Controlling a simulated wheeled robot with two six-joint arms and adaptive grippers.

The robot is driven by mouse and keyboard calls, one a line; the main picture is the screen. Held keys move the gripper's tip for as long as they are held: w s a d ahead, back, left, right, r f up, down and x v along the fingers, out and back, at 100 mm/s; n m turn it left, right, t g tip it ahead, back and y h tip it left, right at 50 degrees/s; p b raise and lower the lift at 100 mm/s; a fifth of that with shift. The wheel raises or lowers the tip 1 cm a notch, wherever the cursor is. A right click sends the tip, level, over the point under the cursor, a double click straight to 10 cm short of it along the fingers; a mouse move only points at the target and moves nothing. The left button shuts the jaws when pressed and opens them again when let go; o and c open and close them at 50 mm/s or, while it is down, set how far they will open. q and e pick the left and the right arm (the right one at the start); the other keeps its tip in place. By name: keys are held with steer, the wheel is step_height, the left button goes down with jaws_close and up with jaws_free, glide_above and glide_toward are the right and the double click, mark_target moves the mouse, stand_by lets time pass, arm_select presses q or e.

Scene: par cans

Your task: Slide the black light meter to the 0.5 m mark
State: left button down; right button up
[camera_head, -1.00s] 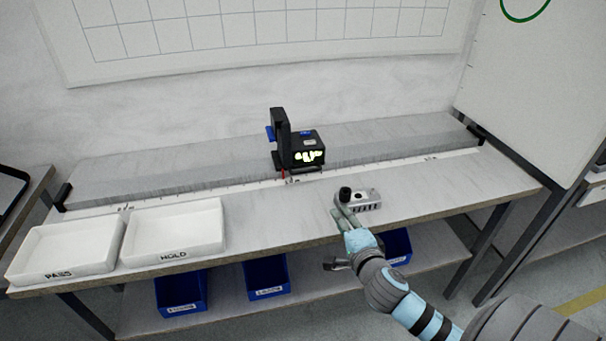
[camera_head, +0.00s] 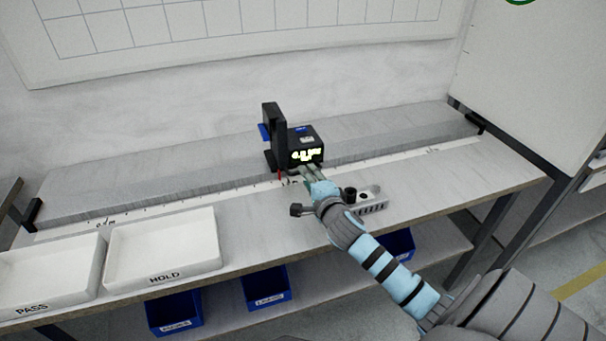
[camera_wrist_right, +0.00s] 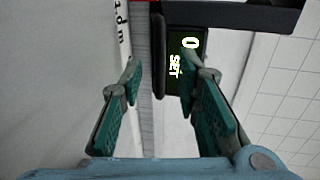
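The black light meter (camera_head: 306,146), with a lit display, a tall black upright and a blue part on its left, sits on the grey rail (camera_head: 380,140) near mid-length. Its red pointer (camera_head: 280,175) is at the white scale (camera_head: 200,197), close to a middle label partly hidden by my gripper. My right gripper (camera_head: 312,172) is at the meter's front, below the display. In the right wrist view, its green-padded fingers (camera_wrist_right: 167,85) are apart, with the meter's display (camera_wrist_right: 184,62) just beyond them. I cannot tell whether they touch it. My left gripper is not in view.
A grey block with a black knob (camera_head: 370,198) sits on the bench beside my right wrist. White PASS (camera_head: 50,275) and HOLD (camera_head: 165,250) trays stand at the left. Blue bins (camera_head: 265,288) are below. Black end stops (camera_head: 32,212) cap the rail, which is otherwise clear.

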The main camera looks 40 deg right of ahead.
steer(key=x, duration=0.4)
steer(key=shift+w+f, duration=0.1)
steer(key=shift+w, duration=0.1)
jaws_close()
